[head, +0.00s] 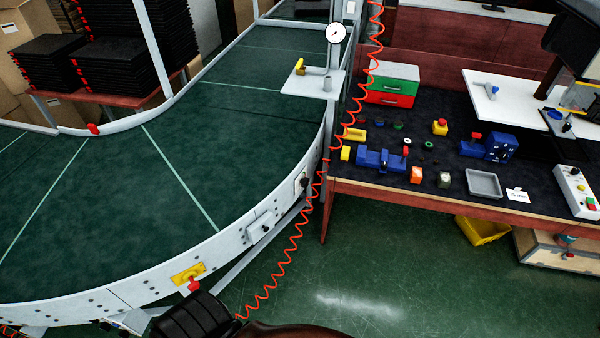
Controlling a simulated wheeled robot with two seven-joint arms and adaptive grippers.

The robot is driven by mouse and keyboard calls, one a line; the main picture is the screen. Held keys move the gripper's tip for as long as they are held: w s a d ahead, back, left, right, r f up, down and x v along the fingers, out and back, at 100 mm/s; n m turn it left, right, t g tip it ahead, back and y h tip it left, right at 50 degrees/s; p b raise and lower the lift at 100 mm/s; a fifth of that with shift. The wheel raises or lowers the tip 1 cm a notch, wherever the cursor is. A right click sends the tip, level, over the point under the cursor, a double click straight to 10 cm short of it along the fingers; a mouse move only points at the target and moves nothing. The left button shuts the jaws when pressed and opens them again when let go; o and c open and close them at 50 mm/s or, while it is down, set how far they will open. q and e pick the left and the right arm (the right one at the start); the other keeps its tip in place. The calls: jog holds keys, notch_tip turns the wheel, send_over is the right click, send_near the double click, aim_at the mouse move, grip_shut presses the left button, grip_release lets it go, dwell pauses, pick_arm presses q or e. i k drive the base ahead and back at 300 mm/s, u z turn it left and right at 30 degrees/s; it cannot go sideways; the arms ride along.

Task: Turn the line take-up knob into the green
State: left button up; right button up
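A small plate with a black knob (303,183) is on the outer side of the curved conveyor's white rail, near its right end. It is too small to read any green band on it. A grey box with a small control (262,226) is on the same rail, further left. A round white dial gauge (336,33) stands on a post above the rail; its markings are too small to read. Neither of my grippers shows in the head view.
The curved conveyor's green belt (200,140) is empty. A yellow plate with a red handle (188,273) is on its rail. An orange coiled hose (308,190) hangs across the view. A workbench (440,205) with parts stands right. Green floor between is mostly clear.

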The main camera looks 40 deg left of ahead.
aim_at(305, 181)
jog(key=u, duration=0.8)
jog(key=i, duration=1.05)
jog(key=u, duration=1.3)
jog(key=i, duration=0.2)
